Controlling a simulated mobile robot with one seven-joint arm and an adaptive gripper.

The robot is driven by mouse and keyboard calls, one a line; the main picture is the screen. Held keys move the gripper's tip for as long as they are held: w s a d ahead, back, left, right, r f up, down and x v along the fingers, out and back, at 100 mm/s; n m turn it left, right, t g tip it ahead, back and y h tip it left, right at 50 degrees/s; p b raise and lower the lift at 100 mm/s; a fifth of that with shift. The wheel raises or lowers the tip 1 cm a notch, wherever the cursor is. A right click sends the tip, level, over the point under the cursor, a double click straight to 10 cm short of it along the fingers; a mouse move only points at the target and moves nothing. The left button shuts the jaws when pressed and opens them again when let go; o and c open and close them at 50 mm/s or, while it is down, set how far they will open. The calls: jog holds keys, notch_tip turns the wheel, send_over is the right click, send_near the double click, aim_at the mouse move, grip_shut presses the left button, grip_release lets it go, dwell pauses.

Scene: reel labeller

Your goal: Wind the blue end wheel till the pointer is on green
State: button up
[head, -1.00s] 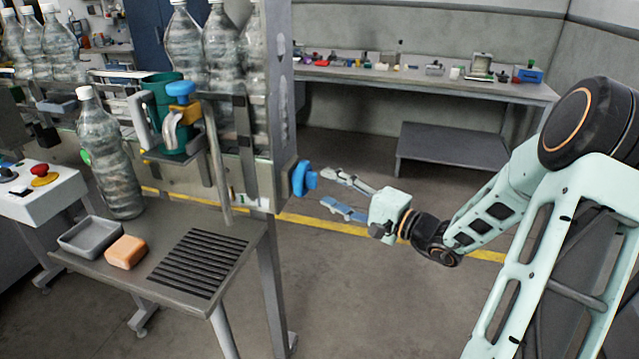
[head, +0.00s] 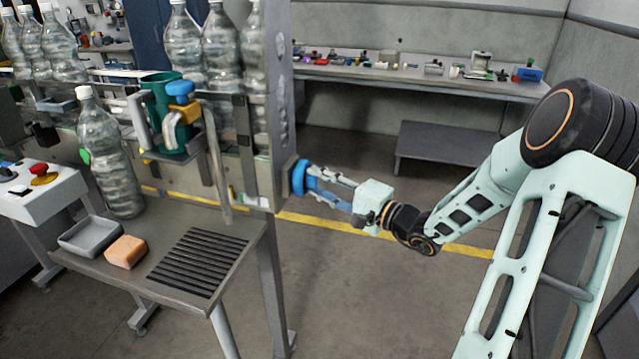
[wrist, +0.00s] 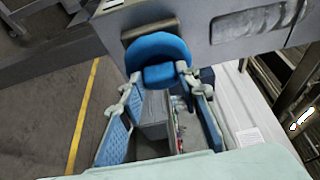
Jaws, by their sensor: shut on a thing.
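The blue end wheel (head: 299,178) sticks out from the end of the machine's grey frame, facing my arm. It also shows at the top middle of the wrist view (wrist: 158,48). My gripper (head: 313,182) is at the wheel, with its fingers closed on either side of the rim. In the wrist view my gripper's fingers (wrist: 160,82) reach up to the wheel's left and right edges. I cannot make out the pointer or its green mark in either view.
A steel table (head: 190,315) with a grey tray (head: 90,238), an orange block (head: 126,251) and a black grille stands left of the wheel.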

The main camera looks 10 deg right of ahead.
jog(key=shift+r+p, duration=0.15)
jog(key=shift+p, duration=0.15)
jog(key=m+p, duration=0.1)
jog(key=m+g+p, duration=0.1)
jog(key=m+p, duration=0.1)
jog(key=shift+r+g, duration=0.3)
jog(key=shift+w+d+m+g+y+p, duration=0.15)
jog(key=shift+m+g+p, duration=0.8)
jog(key=shift+m+p, duration=0.95)
jog(key=shift+w+m+g+y+p, duration=0.1)
jog(key=shift+m+g+p, duration=1.15)
jog(key=shift+p, duration=1.1)
jog(key=shift+w+d+m+g+y+p, duration=0.15)
jog(key=shift+m+g+p, duration=0.55)
jog(key=shift+m+p, duration=1.35)
jog(key=o, duration=1.2)
jog(key=shift+c, duration=0.2)
